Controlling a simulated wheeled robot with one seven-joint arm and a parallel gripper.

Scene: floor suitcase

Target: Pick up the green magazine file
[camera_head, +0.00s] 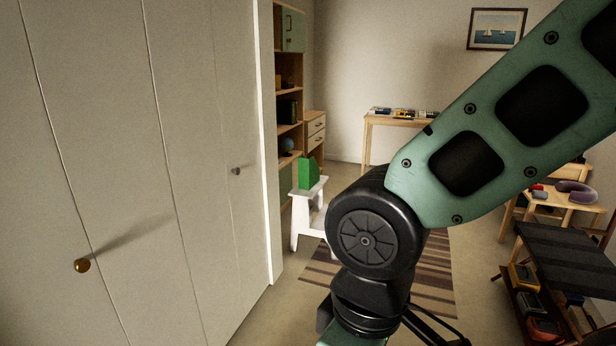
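The green magazine file (308,174) stands upright on top of a small white step stool (296,208), past the end of the closet doors and in front of the shelf unit. My arm crosses the right half of the view, well nearer than the file and to its right. My gripper is not clearly visible; only dark parts of the arm's lower end show at the bottom edge, so its fingers are hidden or out of frame.
White folding closet doors (130,150) fill the left. A striped rug (433,270) lies on the floor beyond my arm. A wooden desk (372,121) stands at the back wall. A dark rack (560,255) and a small table (590,204) stand at right.

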